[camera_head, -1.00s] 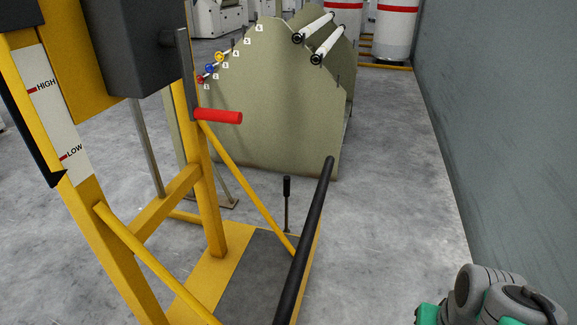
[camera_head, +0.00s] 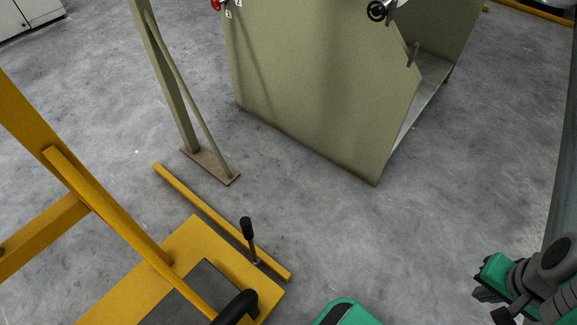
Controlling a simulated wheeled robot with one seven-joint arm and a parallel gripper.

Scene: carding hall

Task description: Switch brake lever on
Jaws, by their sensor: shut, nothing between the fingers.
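The brake lever (camera_head: 250,241) is a short dark rod with a black knob. It stands at the right end of the yellow machine's base, beside a yellow bar on the floor, and leans slightly left. My gripper (camera_head: 486,293), dark at the end of my green and grey arm, is at the lower right. It is shut and empty, well apart from the lever, with clear floor between them. Its fingertips are small and partly hard to make out.
The yellow frame (camera_head: 110,212) fills the lower left. A black curved bar (camera_head: 236,306) rises near the lever. A beige panelled machine (camera_head: 320,85) and its post foot (camera_head: 211,166) stand behind. A grey wall (camera_head: 568,180) bounds the right. Open floor lies in the middle.

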